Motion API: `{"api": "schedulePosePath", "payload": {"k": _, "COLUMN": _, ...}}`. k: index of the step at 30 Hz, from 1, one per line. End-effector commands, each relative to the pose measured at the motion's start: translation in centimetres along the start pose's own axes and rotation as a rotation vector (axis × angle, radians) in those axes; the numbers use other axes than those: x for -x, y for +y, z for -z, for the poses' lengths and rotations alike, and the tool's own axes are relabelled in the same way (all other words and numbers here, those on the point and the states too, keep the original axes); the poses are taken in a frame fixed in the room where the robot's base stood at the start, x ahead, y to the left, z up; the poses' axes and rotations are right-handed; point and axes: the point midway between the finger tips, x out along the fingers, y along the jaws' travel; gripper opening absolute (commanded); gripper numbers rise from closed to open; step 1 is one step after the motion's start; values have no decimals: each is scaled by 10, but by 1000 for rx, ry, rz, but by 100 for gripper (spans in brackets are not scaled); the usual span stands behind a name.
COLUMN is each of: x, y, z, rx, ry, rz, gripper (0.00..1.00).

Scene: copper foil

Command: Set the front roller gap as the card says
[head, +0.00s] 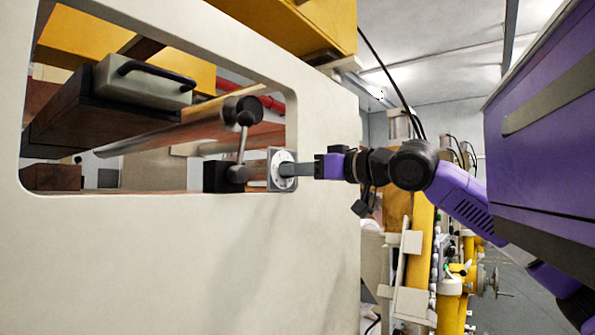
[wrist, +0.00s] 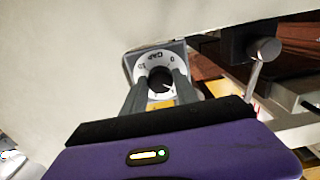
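The gap dial (head: 282,170) is a white round scale on a grey square plate, set in the pale frame beside the window opening. In the wrist view the dial (wrist: 142,67) shows the letters GAP and numbers on its ring. A dark knob (wrist: 160,78) with a light pointer mark sits at its centre. My gripper (head: 291,170) reaches the dial from the right, its two grey fingers on either side of the knob. It also shows in the wrist view (wrist: 160,84). Whether the fingers press on the knob is too small to tell. The pointer's exact reading is unclear. I see no card.
A lever with dark ball ends (head: 243,140) stands just left of the dial. A grey block with a black handle (head: 145,82) is inside the opening. The pale frame wall (head: 190,260) is bare below. Yellow machinery (head: 450,300) stands behind my arm.

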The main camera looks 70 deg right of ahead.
Motion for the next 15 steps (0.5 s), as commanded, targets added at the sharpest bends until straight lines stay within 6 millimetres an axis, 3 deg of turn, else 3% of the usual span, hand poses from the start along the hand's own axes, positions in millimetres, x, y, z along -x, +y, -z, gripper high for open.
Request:
{"api": "schedulePosePath", "payload": {"k": 1, "x": 0, "y": 0, "z": 0, "rx": 0, "ry": 0, "rz": 0, "gripper": 13}}
{"api": "schedulePosePath", "payload": {"k": 3, "x": 0, "y": 0, "z": 0, "rx": 0, "ry": 0, "rz": 0, "gripper": 0}}
{"api": "schedulePosePath", "payload": {"k": 15, "x": 0, "y": -1, "z": 1, "rx": -42, "ry": 4, "rz": 4, "gripper": 0}}
